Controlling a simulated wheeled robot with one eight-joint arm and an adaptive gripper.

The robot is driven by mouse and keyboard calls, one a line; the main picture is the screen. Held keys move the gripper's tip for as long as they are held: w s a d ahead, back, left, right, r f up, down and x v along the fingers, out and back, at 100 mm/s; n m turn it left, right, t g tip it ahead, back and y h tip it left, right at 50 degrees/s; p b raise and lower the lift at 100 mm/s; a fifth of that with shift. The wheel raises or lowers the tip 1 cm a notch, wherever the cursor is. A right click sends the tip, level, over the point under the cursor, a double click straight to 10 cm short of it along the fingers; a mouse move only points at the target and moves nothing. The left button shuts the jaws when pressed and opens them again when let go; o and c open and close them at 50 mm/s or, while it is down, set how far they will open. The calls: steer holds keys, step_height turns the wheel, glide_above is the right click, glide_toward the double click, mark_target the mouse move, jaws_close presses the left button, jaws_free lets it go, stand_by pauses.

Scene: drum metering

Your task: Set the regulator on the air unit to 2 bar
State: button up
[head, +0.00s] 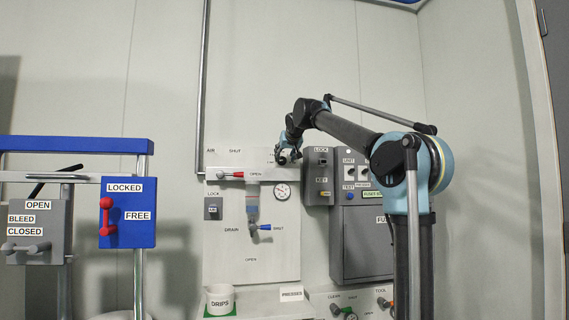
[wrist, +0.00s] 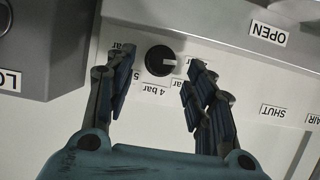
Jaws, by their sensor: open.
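The regulator is a round black knob (wrist: 160,60) with a white mark pointing to the picture's right in the wrist view. Labels surround it; "4 bar" (wrist: 153,88) reads upside down below it, others are partly hidden by my fingers. My gripper (wrist: 158,78) is open, with one finger on each side of the knob. Contact with the knob cannot be told. In the head view my gripper (head: 288,156) is at the top of the air unit panel (head: 225,265) and hides the knob. A pressure gauge (head: 282,192) sits just below; its reading is too small to tell.
A red-handled valve (head: 231,175) between SHUT and OPEN and a blue-handled drain valve (head: 260,227) are on the panel. A grey lock box (head: 318,176) stands close right of my gripper. A drips cup (head: 219,299) is below. A blue locking frame (head: 128,228) stands left.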

mark_target(283, 159)
steer(key=shift+x, duration=1.75)
steer(key=shift+c, duration=0.3)
steer(key=c, duration=1)
